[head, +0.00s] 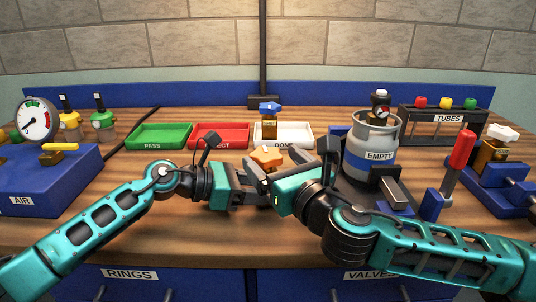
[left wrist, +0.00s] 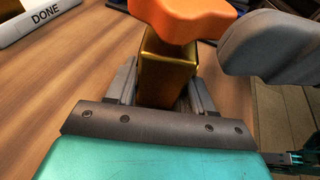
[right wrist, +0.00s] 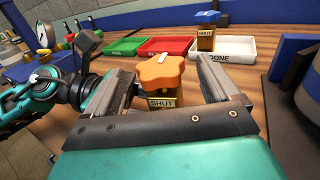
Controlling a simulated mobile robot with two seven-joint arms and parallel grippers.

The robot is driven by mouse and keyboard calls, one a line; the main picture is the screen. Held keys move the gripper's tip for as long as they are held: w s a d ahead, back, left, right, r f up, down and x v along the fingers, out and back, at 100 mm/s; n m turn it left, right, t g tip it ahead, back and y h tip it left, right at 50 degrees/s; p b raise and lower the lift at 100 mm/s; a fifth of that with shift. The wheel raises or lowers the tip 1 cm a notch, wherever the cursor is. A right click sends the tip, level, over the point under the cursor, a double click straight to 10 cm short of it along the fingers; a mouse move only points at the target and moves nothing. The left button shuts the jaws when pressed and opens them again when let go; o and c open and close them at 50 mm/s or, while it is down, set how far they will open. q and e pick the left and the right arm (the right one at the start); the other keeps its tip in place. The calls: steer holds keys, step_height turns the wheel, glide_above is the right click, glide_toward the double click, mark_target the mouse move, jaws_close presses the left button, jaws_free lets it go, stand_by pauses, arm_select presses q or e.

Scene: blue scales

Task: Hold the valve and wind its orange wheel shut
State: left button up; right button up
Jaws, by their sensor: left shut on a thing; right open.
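The valve with a knobbed orange wheel (head: 266,157) is at the middle front, between my two grippers. My left gripper (left wrist: 164,84) is shut on its brass body (left wrist: 165,70); the orange wheel (left wrist: 181,16) is above the fingers. My right gripper (right wrist: 168,82) is open, with one finger either side of the orange wheel (right wrist: 160,72) and a visible gap on the right. The valve is roughly upright. A label reading SHUT (right wrist: 162,103) is on its body. The fingertips are mostly hidden in the head view.
Green PASS (head: 158,145), red REJECT (head: 220,146) and white DONE (head: 296,146) trays stand behind. A blue-wheeled valve (head: 270,118) is at the DONE tray. An EMPTY cylinder (head: 371,165) and red lever (head: 461,152) stand right; the blue AIR box (head: 60,185) stands left.

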mark_target(274, 161)
steer(key=shift+x, duration=1.5)
steer(key=shift+c, duration=0.4)
steer(key=c, duration=0.9)
